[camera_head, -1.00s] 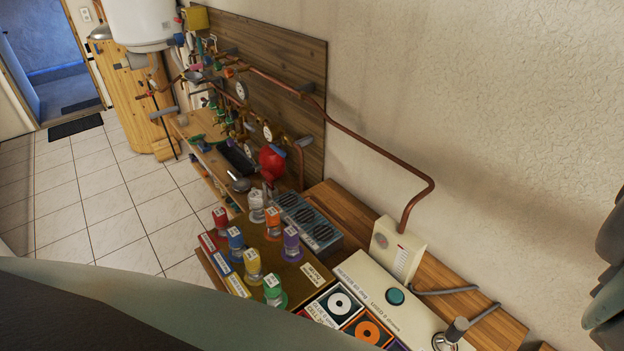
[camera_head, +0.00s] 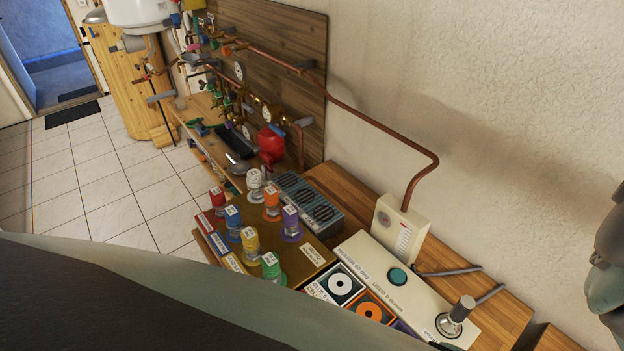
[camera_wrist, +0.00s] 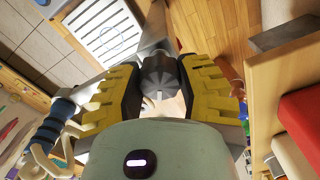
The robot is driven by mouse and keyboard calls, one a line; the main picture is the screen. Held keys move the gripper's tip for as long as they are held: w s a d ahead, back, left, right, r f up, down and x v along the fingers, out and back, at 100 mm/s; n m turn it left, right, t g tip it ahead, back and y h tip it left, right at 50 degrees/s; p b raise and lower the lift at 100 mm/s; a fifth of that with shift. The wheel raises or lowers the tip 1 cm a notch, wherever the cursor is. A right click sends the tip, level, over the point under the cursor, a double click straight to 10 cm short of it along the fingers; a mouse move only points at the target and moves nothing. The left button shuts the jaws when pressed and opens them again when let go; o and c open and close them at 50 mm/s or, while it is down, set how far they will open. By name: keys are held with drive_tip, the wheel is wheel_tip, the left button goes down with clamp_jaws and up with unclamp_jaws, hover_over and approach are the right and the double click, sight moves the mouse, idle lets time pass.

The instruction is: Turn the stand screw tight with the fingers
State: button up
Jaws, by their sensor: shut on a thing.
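In the wrist view, my gripper (camera_wrist: 160,70) has its yellow and black padded fingers on either side of a dark, ribbed round knob, which I take to be the stand screw (camera_wrist: 157,74). The fingers are shut on the knob and cover its left and right sides. A grey metal part (camera_wrist: 151,36) shows just beyond it. The knob's thread and how far it is turned in cannot be seen. I cannot make out the stand screw in the head view.
In the head view, a bench holds a board with several coloured knobs (camera_head: 250,242), a cream panel with a lever (camera_head: 459,313), and a grey box (camera_head: 308,202). Copper pipes (camera_head: 375,130) run along the wall. Tiled floor (camera_head: 125,190) is clear at left. A red block (camera_wrist: 303,115) lies right in the wrist view.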

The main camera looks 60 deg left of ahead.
idle(0.3)
drive_tip(key=o, duration=1.2)
wheel_tip(320, 180, up, 12)
idle(0.4)
